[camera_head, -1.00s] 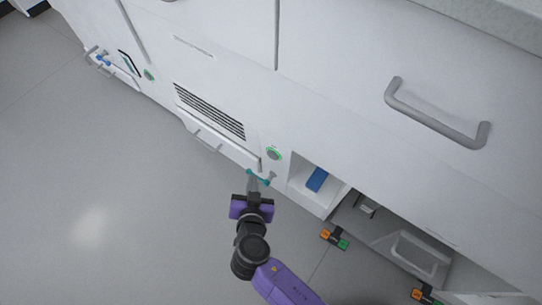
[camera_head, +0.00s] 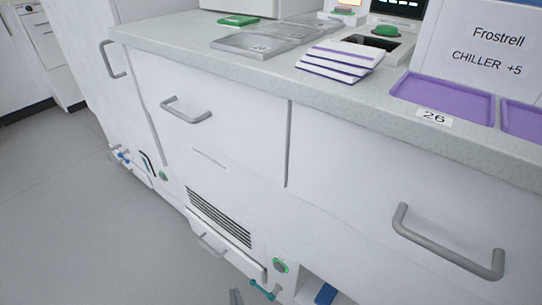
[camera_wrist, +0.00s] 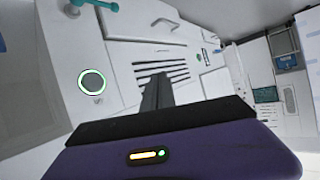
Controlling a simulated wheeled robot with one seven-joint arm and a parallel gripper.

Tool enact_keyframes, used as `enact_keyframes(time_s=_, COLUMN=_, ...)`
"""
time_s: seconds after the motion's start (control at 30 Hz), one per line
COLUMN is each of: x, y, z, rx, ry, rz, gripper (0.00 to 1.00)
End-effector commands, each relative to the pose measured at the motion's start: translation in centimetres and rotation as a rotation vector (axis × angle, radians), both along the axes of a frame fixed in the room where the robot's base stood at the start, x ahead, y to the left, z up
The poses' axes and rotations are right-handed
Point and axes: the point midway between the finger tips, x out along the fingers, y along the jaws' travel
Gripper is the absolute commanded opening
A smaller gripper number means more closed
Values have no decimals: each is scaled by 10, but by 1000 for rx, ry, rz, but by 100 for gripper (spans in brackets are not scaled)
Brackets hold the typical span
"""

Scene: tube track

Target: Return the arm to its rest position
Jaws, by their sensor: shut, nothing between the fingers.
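My gripper (camera_wrist: 157,84) shows in the wrist view as two dark grey fingers side by side, shut and empty, beyond the purple wrist body. In the head view only the grey tip of my gripper (camera_head: 236,297) shows at the bottom edge. It is low in front of the cabinet, just left of a teal lever (camera_head: 262,288). The rest of my arm is out of the head view.
A white cabinet front has a vent (camera_head: 219,217), a green-ringed button (camera_head: 280,266) and grey handles (camera_head: 448,243). The counter (camera_head: 300,72) above holds purple-edged plates (camera_head: 335,62) and a purple tray (camera_head: 442,97). Open floor (camera_head: 80,230) lies left.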

Motion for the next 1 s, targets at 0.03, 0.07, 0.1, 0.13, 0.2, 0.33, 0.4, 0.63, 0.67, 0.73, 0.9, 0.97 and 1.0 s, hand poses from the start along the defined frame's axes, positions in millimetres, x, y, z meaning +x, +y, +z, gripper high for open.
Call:
enact_keyframes(time_s=0.03, x=-11, y=-7, z=4, rx=1, ry=-11, rz=35, gripper=0)
enact_keyframes(time_s=0.07, x=-17, y=-10, z=8, rx=2, ry=-22, rz=56, gripper=0)
enact_keyframes(time_s=0.1, x=-24, y=-16, z=13, rx=4, ry=-38, rz=80, gripper=0)
enact_keyframes(time_s=0.13, x=-30, y=-21, z=17, rx=4, ry=-49, rz=96, gripper=0)
enact_keyframes(time_s=0.2, x=-45, y=-37, z=28, rx=7, ry=-81, rz=123, gripper=0)
enact_keyframes(time_s=0.33, x=-77, y=-75, z=54, rx=11, ry=-148, rz=141, gripper=0)
enact_keyframes(time_s=0.4, x=-94, y=-97, z=72, rx=12, ry=-189, rz=133, gripper=0)
enact_keyframes(time_s=0.63, x=-151, y=-174, z=133, rx=-11, ry=-294, rz=40, gripper=0)
enact_keyframes(time_s=0.67, x=-158, y=-184, z=141, rx=-15, ry=-305, rz=22, gripper=0)
enact_keyframes(time_s=0.73, x=-175, y=-205, z=159, rx=-25, ry=-319, rz=-21, gripper=0)
enact_keyframes(time_s=0.9, x=-211, y=-246, z=193, rx=-38, ry=-318, rz=-127, gripper=0)
enact_keyframes(time_s=0.97, x=-221, y=-256, z=199, rx=-38, ry=-305, rz=-157, gripper=0)
enact_keyframes(time_s=1.0, x=-228, y=-262, z=202, rx=-35, ry=-293, rz=-177, gripper=0)
